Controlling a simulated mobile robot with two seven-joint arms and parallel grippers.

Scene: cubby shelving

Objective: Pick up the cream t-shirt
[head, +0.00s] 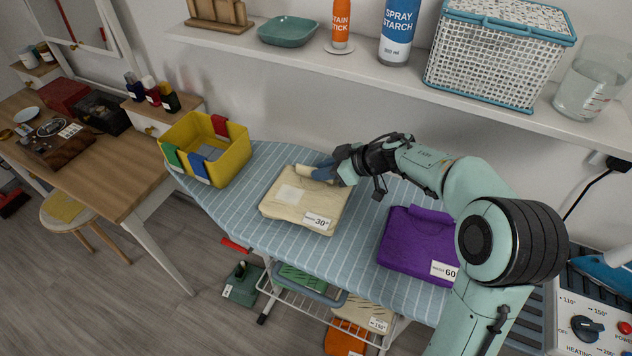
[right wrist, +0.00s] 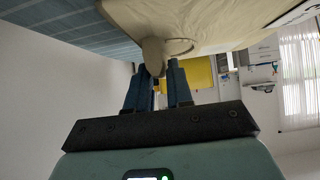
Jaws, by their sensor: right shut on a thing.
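The cream t-shirt (head: 290,207) lies folded on the striped ironing board (head: 223,203), with a label reading 30° at its front edge. My right gripper (head: 326,171) is at the shirt's back right edge. In the right wrist view its fingers (right wrist: 158,84) are shut on a small pinched fold of the cream t-shirt (right wrist: 185,22). Most of the shirt appears to rest on the board; whether any of it is lifted is hard to tell. My left gripper is not in view.
A purple folded garment (head: 414,240) lies right of the shirt on the board. A yellow bin (head: 232,160) with coloured clips stands at the board's left end. A wall shelf (head: 300,50) with bottles and a basket (head: 490,60) runs above. An iron station (head: 590,310) is at lower right.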

